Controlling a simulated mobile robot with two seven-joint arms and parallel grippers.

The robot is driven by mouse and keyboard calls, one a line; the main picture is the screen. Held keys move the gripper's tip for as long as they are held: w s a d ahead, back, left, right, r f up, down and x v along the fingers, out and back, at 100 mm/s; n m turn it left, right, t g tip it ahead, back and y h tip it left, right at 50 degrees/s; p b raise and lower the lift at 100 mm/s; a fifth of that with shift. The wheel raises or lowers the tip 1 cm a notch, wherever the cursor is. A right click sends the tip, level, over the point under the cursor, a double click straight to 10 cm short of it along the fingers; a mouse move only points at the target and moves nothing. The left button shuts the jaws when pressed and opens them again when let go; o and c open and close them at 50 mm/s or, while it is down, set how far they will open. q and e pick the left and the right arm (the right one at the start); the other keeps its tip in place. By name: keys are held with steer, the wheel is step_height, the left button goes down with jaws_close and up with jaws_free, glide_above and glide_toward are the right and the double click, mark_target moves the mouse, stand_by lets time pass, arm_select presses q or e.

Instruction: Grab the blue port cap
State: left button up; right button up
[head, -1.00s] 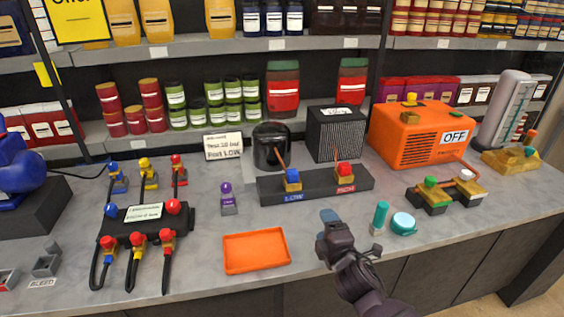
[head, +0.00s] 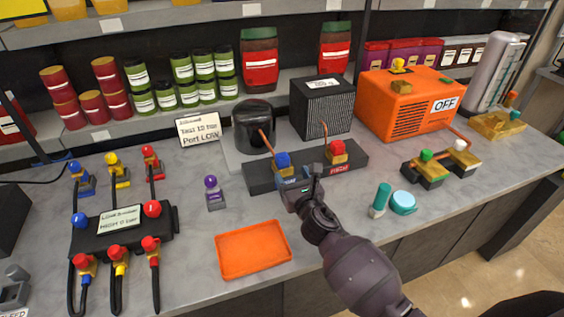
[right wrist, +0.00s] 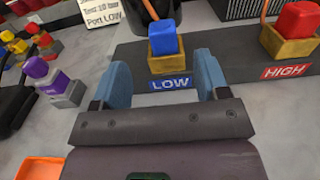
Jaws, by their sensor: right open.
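The blue port cap (head: 282,160) sits on a brass fitting at the left end of the dark port block (head: 350,166). In the right wrist view the blue cap (right wrist: 163,38) stands on its brass base above a blue "LOW" label (right wrist: 170,84). My right gripper (head: 296,187) is open and empty, just in front of the block. Its two blue fingers (right wrist: 162,80) point toward the cap, one on each side of the label, with the cap a little beyond the fingertips. My left gripper is not in view.
A red cap (head: 336,147) on the HIGH port stands right of the blue one. A purple-capped fitting (head: 211,187) is to the left. An orange tray (head: 253,249) lies in front. A teal cylinder (head: 380,198) and disc (head: 403,202) lie right of my arm.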

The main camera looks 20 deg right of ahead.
mark_target(285, 160)
steer(key=shift+w+r+b, duration=0.1)
steer(key=shift+w+b, duration=0.25)
steer(key=shift+w, duration=4.15)
steer(key=c, duration=1)
